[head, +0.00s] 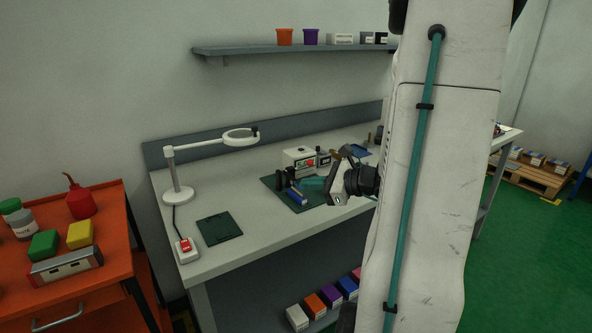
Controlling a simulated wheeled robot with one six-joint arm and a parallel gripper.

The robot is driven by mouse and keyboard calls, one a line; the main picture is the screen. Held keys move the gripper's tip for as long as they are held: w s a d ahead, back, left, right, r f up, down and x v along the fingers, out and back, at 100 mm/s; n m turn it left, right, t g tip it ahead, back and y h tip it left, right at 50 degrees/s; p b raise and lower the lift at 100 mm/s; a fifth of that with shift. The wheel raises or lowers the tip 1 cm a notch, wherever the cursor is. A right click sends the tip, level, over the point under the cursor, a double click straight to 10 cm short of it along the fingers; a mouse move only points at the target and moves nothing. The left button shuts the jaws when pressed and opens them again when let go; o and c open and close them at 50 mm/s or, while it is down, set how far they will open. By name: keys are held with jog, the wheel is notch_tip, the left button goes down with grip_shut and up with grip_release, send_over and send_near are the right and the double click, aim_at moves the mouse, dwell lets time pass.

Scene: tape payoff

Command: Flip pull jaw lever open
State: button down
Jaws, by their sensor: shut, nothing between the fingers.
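My gripper (314,184) is over the workbench, pointing left from my wrist, with its fingers shut and nothing seen between them. It is close to the small tape fixture on a dark green mat (271,184). A blue bar-shaped part (297,196) and dark upright parts (283,178) of the fixture show just left of the gripper. The pull jaw lever is too small or hidden behind my gripper to make out. I cannot tell whether the gripper touches the fixture.
A white box-shaped unit (299,160) stands behind the fixture. A magnifier lamp (180,190), a dark green pad (219,228) and a red-button box (186,250) are on the left of the bench (240,259). A shelf (290,48) hangs above. My arm hides the bench's right part.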

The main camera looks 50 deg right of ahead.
jog(key=s+d+f+m+h, duration=0.2)
jog(key=d+m+h, duration=0.1)
jog(key=d, duration=0.3)
jog(key=s+d+f+m+t+h, duration=0.1)
jog(key=s+d+f+m+h, duration=0.1)
jog(key=d, duration=0.4)
jog(key=shift+s+m+h, duration=0.65)
jog(key=shift+m+h, duration=0.05)
jog(key=shift+m, duration=0.5)
jog(key=x, duration=1)
jog(key=shift+w+a+r, duration=0.1)
jog(key=shift+a+r, duration=0.05)
jog(key=shift+w+r, duration=0.55)
jog(key=shift+w, duration=0.3)
jog(key=shift+w+r, duration=0.55)
jog(key=shift+w, duration=0.3)
jog(key=shift+d+r, duration=0.15)
jog(key=shift+d, duration=0.1)
